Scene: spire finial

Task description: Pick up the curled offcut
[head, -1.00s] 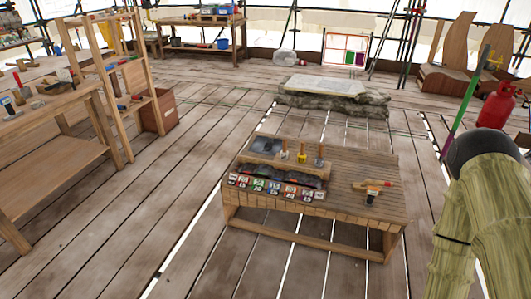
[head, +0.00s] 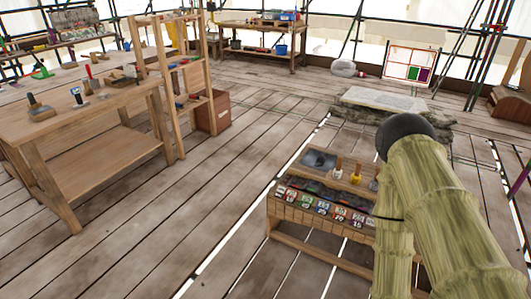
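I cannot make out a curled offcut in the head view. Small tools and pieces lie on the wooden workbench (head: 75,110) at the left, too small to tell apart fully. The low wooden bench (head: 345,232) at the centre right carries a row of labelled compartments (head: 320,205) and several upright handled tools. My arm, in a greenish sleeve with a dark rounded joint, covers this bench's right part. My gripper is not in view.
A wooden rack (head: 160,70) stands behind the workbench, with a brown box (head: 212,112) beside it. A stone slab (head: 385,100) lies behind the low bench. Another table (head: 262,42) stands at the back. The plank floor (head: 190,190) between workbench and low bench is clear.

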